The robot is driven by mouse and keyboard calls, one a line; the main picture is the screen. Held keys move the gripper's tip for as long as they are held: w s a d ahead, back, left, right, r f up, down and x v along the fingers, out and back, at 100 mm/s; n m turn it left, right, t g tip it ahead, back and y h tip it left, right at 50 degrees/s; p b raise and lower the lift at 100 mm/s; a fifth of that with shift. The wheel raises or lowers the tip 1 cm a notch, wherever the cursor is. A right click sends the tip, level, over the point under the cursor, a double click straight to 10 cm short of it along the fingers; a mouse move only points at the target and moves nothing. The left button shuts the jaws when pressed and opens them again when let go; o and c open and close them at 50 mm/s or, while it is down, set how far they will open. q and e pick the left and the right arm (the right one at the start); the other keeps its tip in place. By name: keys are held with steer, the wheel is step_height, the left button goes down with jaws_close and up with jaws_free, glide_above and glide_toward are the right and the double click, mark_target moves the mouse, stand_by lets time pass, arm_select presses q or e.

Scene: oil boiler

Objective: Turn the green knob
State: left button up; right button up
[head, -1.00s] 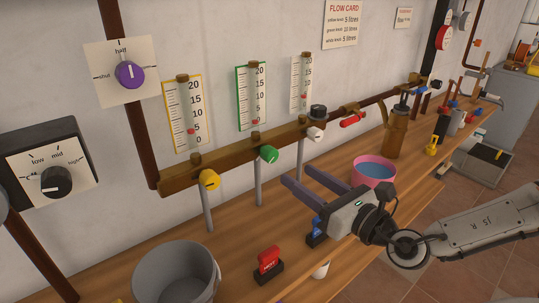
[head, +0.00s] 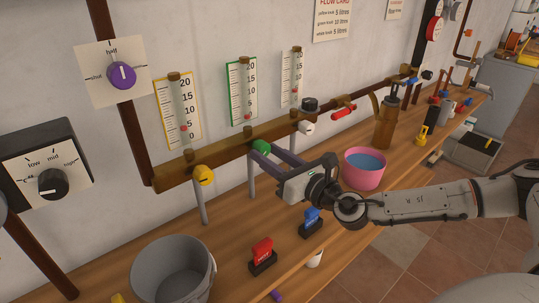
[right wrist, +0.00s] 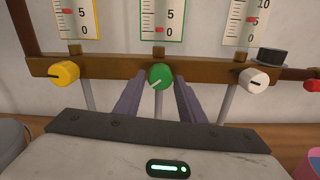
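The green knob (head: 261,147) sits on the front of the brown pipe, below the green-framed gauge (head: 242,92). My right gripper (head: 262,153) reaches it from the front right, with its fingers open and pointing at the knob. In the right wrist view the green knob (right wrist: 160,77) lies between the two fingertips, and its pale pointer line slants toward lower left. A gap shows on both sides, so the fingers do not look closed on it. The near finger hides part of the knob in the head view. My left gripper is not in view.
A yellow knob (head: 204,175) and a white knob (head: 307,128) flank it on the same pipe (head: 225,156). A grey bucket (head: 172,270), a red switch (head: 262,252), a blue switch (head: 311,220) and a pink tub (head: 363,174) stand on the bench below.

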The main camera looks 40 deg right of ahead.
steer(key=c, duration=0.7)
steer(key=shift+o, duration=0.2)
